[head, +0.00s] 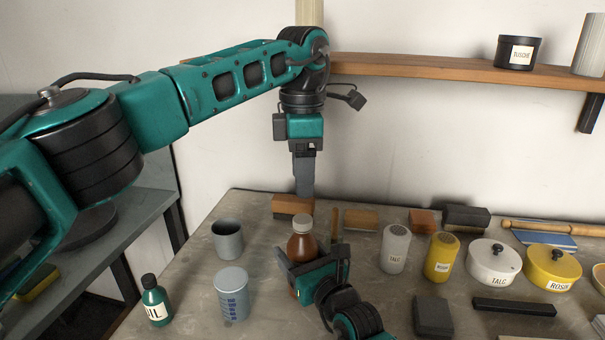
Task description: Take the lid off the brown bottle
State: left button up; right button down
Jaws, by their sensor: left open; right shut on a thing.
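The brown bottle (301,246) stands on the stone-topped table with its pale grey lid (302,223) on top. My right gripper (308,268) is shut around the bottle's body from the front and right, hiding much of its lower part.
A grey cup (228,240), a measuring beaker (232,296) and a green oil bottle (155,301) stand left. Shakers (395,249), a white talc pot (493,262) and a yellow rosin pot (552,267) stand right. Blocks (293,205) lie behind. A wooden shelf (430,67) runs above.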

aim_at(303, 219)
pick_arm(q)
jog(key=m, duration=1.2)
jog(key=shift+f, duration=4)
jog(key=shift+c, duration=0.5)
